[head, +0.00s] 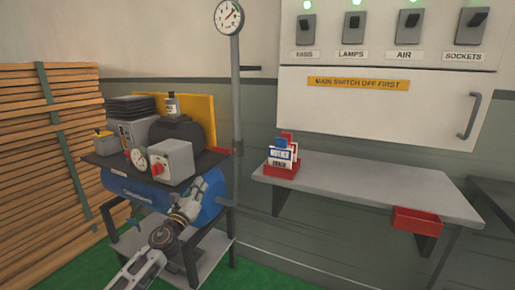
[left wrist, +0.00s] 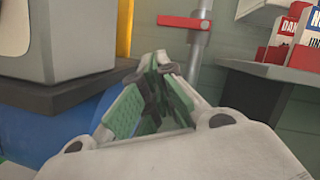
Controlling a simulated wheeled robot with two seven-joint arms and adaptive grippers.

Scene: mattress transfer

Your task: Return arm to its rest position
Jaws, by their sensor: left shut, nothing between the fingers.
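My left arm rises from the bottom of the head view, in front of the blue compressor tank (head: 150,197). My left gripper (head: 212,182) is shut and empty, its tips just below and right of the grey box with a red knob (head: 173,161). In the left wrist view, the closed green-padded fingers (left wrist: 155,65) point toward the wall and the vertical pipe (left wrist: 198,50). A red valve handle (left wrist: 184,21) on that pipe lies beyond the tips, apart from them. My right gripper is not in view.
A grey shelf (head: 370,189) on the right carries a red holder with cards (head: 282,172); a red bin (head: 416,221) hangs at its front. A switch panel (head: 390,105) is above. Stacked planks (head: 40,150) stand left. Green floor shows between the compressor stand and the shelf.

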